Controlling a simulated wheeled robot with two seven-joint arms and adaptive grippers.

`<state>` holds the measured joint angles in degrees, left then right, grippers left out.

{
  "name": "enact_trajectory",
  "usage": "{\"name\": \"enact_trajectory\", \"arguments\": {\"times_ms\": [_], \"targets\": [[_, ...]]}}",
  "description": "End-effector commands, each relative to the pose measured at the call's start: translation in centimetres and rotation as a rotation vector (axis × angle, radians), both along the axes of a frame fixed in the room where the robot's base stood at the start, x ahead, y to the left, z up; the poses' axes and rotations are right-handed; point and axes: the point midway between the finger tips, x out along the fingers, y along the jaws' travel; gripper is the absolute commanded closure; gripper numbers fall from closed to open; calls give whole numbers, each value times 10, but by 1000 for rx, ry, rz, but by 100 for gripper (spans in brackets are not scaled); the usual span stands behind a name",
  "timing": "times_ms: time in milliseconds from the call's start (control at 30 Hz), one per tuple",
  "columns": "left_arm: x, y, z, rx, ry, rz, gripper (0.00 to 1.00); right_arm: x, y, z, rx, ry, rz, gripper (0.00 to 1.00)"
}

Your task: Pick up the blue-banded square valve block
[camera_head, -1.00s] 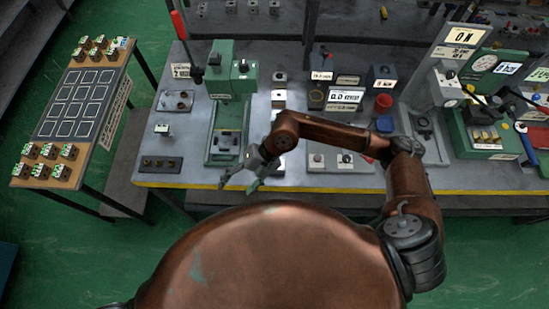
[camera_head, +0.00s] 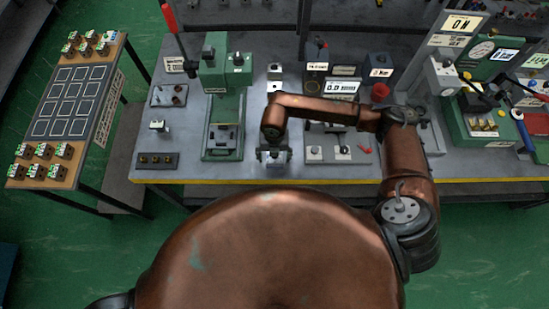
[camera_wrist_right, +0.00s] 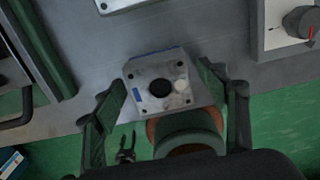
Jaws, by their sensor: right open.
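The blue-banded square valve block (camera_wrist_right: 160,68) is a grey metal block with a dark central hole, seen from above in the right wrist view. Blue shows along its far edge and on a small patch at its left. My right gripper (camera_wrist_right: 162,80) is open, with one finger on each side of the block and a visible gap at the left. In the head view my right gripper (camera_head: 273,158) points down near the bench's front edge and mostly hides the block there. My left gripper is not in view.
Another pale block (camera_wrist_right: 118,3) lies just beyond. A green press (camera_head: 222,105) stands left of the gripper, and a panel with knobs (camera_head: 338,154) sits at right. The bench's yellow front edge (camera_head: 200,181) is close. A side table (camera_head: 100,58) holds several small blocks.

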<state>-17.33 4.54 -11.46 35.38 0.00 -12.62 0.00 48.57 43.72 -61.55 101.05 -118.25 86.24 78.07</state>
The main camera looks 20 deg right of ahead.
Motion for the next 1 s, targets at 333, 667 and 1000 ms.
{"name": "enact_trajectory", "arguments": {"times_ms": [333,667,1000], "targets": [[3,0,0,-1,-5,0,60,0,-1,-9,0,0,0,37],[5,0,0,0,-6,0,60,0,-1,-8,0,0,0,60],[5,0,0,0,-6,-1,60,0,-1,-8,0,0,0,83]]}}
